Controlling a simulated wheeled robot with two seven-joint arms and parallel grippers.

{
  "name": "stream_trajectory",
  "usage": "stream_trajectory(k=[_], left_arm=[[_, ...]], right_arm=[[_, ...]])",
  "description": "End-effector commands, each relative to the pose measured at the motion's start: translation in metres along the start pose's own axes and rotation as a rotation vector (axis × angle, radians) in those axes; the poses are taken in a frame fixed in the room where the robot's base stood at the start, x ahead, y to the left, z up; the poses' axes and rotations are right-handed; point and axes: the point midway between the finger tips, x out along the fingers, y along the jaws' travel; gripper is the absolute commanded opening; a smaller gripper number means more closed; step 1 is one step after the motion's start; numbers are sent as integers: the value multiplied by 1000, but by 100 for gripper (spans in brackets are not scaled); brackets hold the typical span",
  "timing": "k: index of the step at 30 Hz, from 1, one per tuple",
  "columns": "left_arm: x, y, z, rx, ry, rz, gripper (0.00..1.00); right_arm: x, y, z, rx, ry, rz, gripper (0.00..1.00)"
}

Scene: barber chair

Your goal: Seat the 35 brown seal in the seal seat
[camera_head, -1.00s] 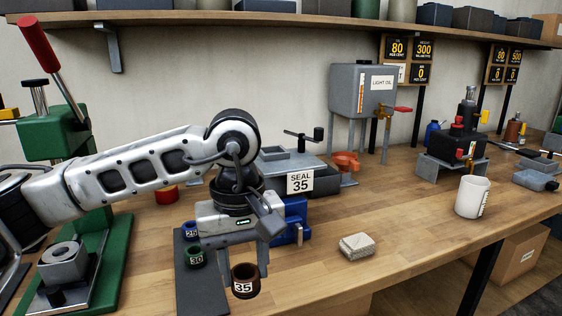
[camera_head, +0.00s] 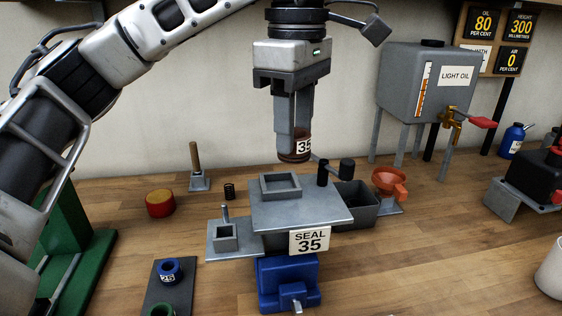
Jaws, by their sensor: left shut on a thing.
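My left gripper (camera_head: 294,133) points down and is shut on the brown seal marked 35 (camera_head: 295,153). The seal hangs in the air, apart from the bench fixture and, in the picture, just above a raised square grey frame (camera_head: 281,185). This frame stands on a grey plate (camera_head: 325,207) with a label reading SEAL 35 (camera_head: 310,241). It looks like the seal seat; its inside is only partly visible. The plate sits above a blue vise-like base (camera_head: 286,278). My right gripper is not in view.
A dark rack (camera_head: 180,293) at the lower left holds a blue seal and a green seal. A small grey post block (camera_head: 225,237) stands left of the plate. A grey bin, an orange funnel (camera_head: 388,180) and the light oil tank (camera_head: 412,82) are to the right.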

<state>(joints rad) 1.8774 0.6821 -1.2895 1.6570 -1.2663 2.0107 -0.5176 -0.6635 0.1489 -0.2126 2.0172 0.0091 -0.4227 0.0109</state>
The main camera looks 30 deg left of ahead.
Motion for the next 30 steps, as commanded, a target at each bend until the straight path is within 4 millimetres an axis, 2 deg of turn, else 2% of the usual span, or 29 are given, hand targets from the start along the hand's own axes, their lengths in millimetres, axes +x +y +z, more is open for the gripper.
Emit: stream_trajectory(k=[3, 6, 9, 17, 20, 24, 30], left_arm=[[14, 21, -22, -4, -2, -6, 16], [34, 32, -32, 0, -2, -6, 16], [44, 40, -40, 0, 0, -3, 16], [63, 51, -52, -1, 1, -2, 16], [79, 57, -58, 1, 2, -4, 16], [99, 56, -57, 2, 1, -1, 16], [104, 57, -57, 1, 0, 1, 16]], right_arm=[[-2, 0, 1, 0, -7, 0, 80], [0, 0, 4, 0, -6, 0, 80], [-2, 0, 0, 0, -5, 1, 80], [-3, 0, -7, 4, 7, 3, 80], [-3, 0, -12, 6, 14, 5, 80], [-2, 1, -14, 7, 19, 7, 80], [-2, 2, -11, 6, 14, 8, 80]])
